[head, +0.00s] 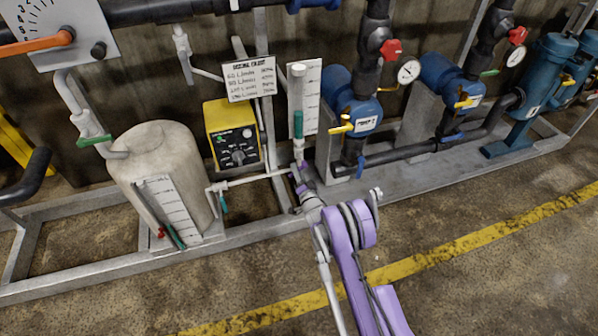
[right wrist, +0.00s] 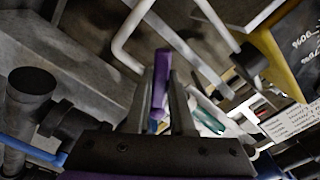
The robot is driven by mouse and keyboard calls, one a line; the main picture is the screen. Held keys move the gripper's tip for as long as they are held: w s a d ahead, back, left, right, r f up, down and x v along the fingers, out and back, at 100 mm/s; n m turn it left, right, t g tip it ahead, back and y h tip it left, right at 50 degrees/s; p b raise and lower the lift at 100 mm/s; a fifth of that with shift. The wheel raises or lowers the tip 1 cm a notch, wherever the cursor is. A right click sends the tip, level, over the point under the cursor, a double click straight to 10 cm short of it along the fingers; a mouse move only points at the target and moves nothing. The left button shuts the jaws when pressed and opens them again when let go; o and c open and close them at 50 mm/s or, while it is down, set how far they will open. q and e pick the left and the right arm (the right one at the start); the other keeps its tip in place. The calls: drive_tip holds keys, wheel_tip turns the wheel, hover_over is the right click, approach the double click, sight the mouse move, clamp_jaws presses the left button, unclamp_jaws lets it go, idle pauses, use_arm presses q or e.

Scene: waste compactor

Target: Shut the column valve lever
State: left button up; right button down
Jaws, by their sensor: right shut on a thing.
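The column (head: 297,85) is an upright, narrow pale tube in front of a white scale board, with a teal part (head: 298,125) on its lower half. My right gripper (head: 299,180) reaches in from below to the pipework at the column's foot. In the right wrist view its two grey fingers (right wrist: 160,95) are shut on a slim purple lever (right wrist: 162,70), which I take to be the column valve lever. In the head view the gripper mostly hides the lever, and its angle to the pipe is unclear. My left gripper is not in view.
A yellow dosing pump box (head: 232,134) and a pale tank (head: 163,170) stand to the left. Blue pumps (head: 350,105) with yellow handles stand close on the right. A grey frame rail (head: 250,232) runs along the front, with open floor before it.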

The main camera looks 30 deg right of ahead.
drive_tip(key=m, duration=0.2)
drive_tip(key=r+m, duration=0.1)
drive_tip(key=shift+a+m+p, duration=0.3)
drive_tip(key=shift+w+a+r+m+p, duration=0.15)
drive_tip(key=shift+r+m, duration=0.15)
drive_tip(key=shift+m, duration=0.55)
drive_tip(key=shift+s+d+r+m+p, duration=0.15)
drive_tip(key=shift+r+m, duration=0.15)
drive_tip(key=shift+m, duration=0.55)
drive_tip(key=shift+w+a, duration=0.1)
drive_tip(key=c, duration=0.8)
unclamp_jaws()
drive_tip(key=p+v, duration=0.1)
drive_tip(key=v, duration=1)
drive_tip(key=shift+w, duration=0.1)
